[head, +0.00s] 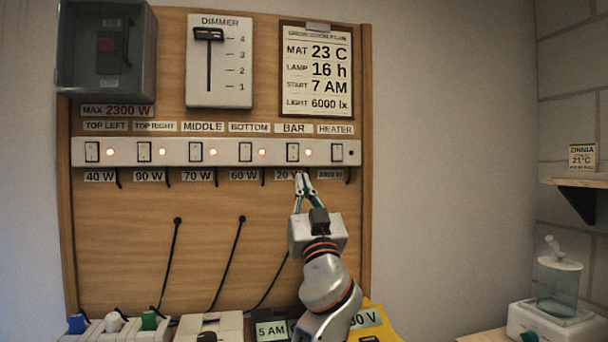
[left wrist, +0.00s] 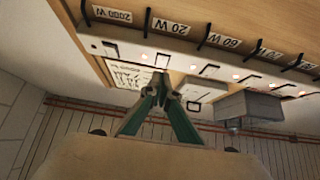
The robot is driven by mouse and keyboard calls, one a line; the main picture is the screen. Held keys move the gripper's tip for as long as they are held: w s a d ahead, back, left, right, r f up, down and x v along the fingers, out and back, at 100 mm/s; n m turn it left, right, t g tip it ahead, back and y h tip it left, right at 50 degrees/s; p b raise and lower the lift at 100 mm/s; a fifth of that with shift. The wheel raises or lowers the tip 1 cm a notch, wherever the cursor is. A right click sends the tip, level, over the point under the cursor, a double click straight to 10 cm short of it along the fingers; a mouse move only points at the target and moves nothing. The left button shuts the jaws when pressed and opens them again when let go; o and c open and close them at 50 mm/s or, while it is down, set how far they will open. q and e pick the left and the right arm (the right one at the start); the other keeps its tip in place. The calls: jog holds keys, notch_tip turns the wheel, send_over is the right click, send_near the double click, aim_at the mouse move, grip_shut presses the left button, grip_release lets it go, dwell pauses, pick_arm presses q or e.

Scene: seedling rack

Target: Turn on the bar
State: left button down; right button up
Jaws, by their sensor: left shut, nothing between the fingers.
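The BAR switch (head: 292,152) is on a long white switch strip (head: 228,152) on the wooden wall panel, under the BAR label (head: 294,128). The small light (head: 308,152) just right of this switch glows red. My left gripper (head: 303,178) is shut and empty, its fingertips just below the strip, at the 20 W label and partly covering it. In the left wrist view the gripper (left wrist: 160,82) points at the strip, which appears upside down. Whether the fingertips touch the panel cannot be told. My right gripper is not in view.
The other switches have lit red lights, except the HEATER (head: 337,152), whose light is dark. A dimmer (head: 232,88), a clipboard (head: 290,98) and a grey covered box (head: 75,62) are above the strip. Cables hang below. Plugs and boxes line the bottom.

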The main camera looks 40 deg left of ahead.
pick_arm(q)
jog(key=f, duration=0.1)
jog(key=s+d+f, duration=0.1)
jog(key=f, duration=0.1)
jog(key=s+d+f+b, duration=0.1)
jog(key=shift+s+d+f, duration=0.1)
jog(key=shift+d+f, duration=0.15)
jog(key=shift+f, duration=0.05)
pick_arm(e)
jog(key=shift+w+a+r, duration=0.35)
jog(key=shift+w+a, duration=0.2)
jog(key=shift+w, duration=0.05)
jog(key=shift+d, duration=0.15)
